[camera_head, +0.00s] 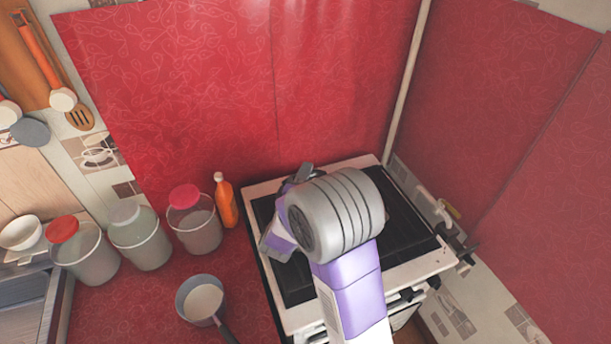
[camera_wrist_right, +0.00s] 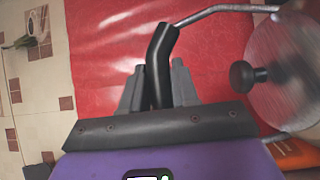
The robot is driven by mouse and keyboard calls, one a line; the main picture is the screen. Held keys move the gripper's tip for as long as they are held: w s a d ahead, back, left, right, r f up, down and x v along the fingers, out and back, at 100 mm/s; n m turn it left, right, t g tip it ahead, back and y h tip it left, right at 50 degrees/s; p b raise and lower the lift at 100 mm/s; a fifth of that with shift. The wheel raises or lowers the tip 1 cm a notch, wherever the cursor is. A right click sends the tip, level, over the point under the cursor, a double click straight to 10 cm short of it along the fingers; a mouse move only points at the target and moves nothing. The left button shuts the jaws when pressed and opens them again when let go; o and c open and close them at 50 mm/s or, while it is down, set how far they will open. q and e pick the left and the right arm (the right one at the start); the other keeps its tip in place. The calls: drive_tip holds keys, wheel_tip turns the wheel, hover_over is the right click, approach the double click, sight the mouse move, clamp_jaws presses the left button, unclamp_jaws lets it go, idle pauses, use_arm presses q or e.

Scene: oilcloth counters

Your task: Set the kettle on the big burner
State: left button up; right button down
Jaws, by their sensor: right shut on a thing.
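My right gripper (camera_wrist_right: 157,85) is shut on the black handle (camera_wrist_right: 161,60) of the kettle in the right wrist view. The kettle's shiny metal lid (camera_wrist_right: 300,95) with a black knob shows at the right edge of that view; the rest of its body is out of frame. In the head view my right arm and wrist cover the kettle and the fingers' grip. The arm reaches over the stove (camera_head: 430,262), which has a white rim and a dark top. The big burner cannot be made out, as my wrist hides much of the top. My left gripper is not in view.
An orange bottle (camera_head: 226,202) stands just left of the stove. Several lidded canisters, including a pink-lidded one (camera_head: 198,232), line the counter. A saucepan (camera_head: 186,312) sits in front of them. Red walls rise behind the stove and to its right.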

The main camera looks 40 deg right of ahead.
drive_tip(key=shift+f, duration=0.15)
drive_tip(key=c, duration=0.9)
unclamp_jaws()
drive_tip(key=shift+o, duration=0.6)
drive_tip(key=shift+f, duration=0.1)
drive_tip(key=shift+s+a, duration=0.1)
drive_tip(key=v, duration=0.7)
drive_tip(key=shift+a+b, duration=0.2)
drive_tip(key=shift+b, duration=0.2)
drive_tip(key=shift+s, duration=0.1)
